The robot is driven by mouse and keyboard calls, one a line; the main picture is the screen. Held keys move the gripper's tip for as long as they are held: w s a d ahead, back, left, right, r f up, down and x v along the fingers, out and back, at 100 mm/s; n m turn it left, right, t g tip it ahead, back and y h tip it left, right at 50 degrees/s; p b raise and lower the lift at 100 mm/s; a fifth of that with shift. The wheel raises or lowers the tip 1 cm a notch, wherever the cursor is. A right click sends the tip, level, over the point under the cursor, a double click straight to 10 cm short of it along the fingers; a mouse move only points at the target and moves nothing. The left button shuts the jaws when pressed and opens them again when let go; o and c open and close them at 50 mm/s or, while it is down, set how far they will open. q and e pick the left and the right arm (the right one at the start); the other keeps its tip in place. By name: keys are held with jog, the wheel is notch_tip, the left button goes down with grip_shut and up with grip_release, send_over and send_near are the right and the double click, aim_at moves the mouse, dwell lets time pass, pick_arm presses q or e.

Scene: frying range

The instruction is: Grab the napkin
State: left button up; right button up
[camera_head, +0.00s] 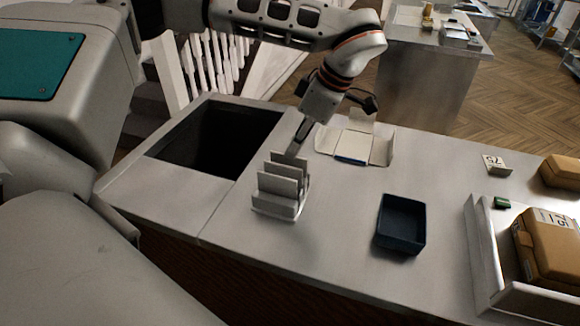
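A light grey holder (277,208) stands on the counter with several thin upright slabs in it, which look like folded napkins (279,184). My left gripper (298,144) points down from above, its tip at the top of the rearmost slab. I cannot tell whether it touches or grips that slab. The fingers show nearly edge-on, so their opening is hidden. My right gripper is not in view.
A dark square opening (215,138) lies left of the holder. An open pale carton (355,146) is behind it, and a dark blue tray (401,224) stands to the right. A white tray (484,255) with a brown box (548,245) is at far right. Bare counter lies between.

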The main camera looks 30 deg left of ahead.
aim_at(276, 157)
pick_arm(q)
jog(key=x, duration=0.4)
jog(key=shift+w+a+f+p, duration=0.1)
jog(key=shift+a+f+p, duration=0.25)
jog(key=shift+p, duration=0.05)
jog(key=shift+f, duration=0.25)
dwell(0.4)
grip_shut()
